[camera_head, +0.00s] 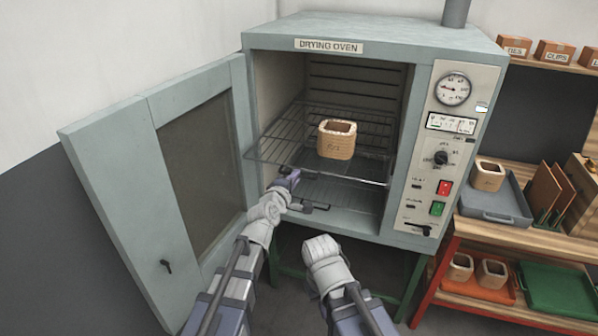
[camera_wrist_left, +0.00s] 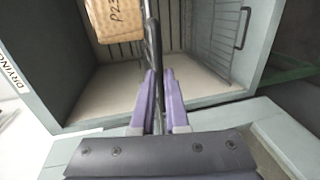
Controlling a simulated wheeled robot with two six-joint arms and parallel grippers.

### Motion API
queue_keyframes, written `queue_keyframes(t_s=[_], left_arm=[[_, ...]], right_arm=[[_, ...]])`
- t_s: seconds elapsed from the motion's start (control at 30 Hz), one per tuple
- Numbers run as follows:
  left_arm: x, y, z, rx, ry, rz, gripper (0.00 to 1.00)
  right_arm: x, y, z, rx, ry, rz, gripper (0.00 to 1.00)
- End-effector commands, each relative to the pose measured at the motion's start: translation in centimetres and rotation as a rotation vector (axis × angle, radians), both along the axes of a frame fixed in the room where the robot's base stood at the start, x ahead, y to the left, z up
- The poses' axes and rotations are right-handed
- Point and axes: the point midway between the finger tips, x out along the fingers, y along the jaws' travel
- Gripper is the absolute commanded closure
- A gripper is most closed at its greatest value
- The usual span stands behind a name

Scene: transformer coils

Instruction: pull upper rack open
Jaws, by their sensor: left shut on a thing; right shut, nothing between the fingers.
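The upper rack (camera_head: 270,148) is a wire shelf in the drying oven (camera_head: 340,30), with its front edge out past the oven opening. A tan wound coil (camera_head: 336,142) stands upright on it, and the coil also shows in the left wrist view (camera_wrist_left: 115,20). My left gripper (camera_head: 290,176) is at the rack's front, below the coil. In the left wrist view its purple fingers (camera_wrist_left: 162,88) are shut on the rack's dark front bar (camera_wrist_left: 153,45). My right gripper (camera_head: 321,244) is shut and empty, low in front of the oven; its fingertips are hard to see.
The oven door (camera_head: 140,140) stands wide open at the left. A lower rack (camera_head: 345,193) with a dark handle (camera_head: 315,207) lies under the upper one. A shelf unit with a grey tray (camera_head: 505,205), an orange tray (camera_head: 480,289) and a green tray (camera_head: 560,290) stands at the right.

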Motion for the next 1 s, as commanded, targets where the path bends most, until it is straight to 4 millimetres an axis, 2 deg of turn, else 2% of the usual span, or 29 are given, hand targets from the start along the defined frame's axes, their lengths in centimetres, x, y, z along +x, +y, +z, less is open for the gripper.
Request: queue_keyframes(t_s=[0.1, 0.47, 0.5, 0.73, 1.0], left_arm=[[-0.95, 0.19, -0.40, 0.006, 0.012, -0.008, 1.00], [-0.94, 0.22, -0.43, 0.006, 0.012, -0.008, 1.00], [-0.94, 0.22, -0.43, 0.007, 0.013, -0.009, 0.86], [-0.91, 0.22, -0.33, 0.005, 0.010, -0.006, 0.60], [-0.95, 0.22, -0.22, 0.003, 0.008, -0.006, 0.58]], right_arm=[[0.02, -0.01, -0.12, 0.000, 0.000, 0.000, 1.00], [0.00, 0.00, -0.14, 0.000, 0.000, 0.000, 1.00], [0.00, 0.00, -0.14, 0.000, 0.000, 0.000, 1.00], [0.01, -0.01, -0.09, 0.000, 0.000, 0.000, 1.00], [0.01, -0.01, -0.02, 0.000, 0.000, 0.000, 1.00]])
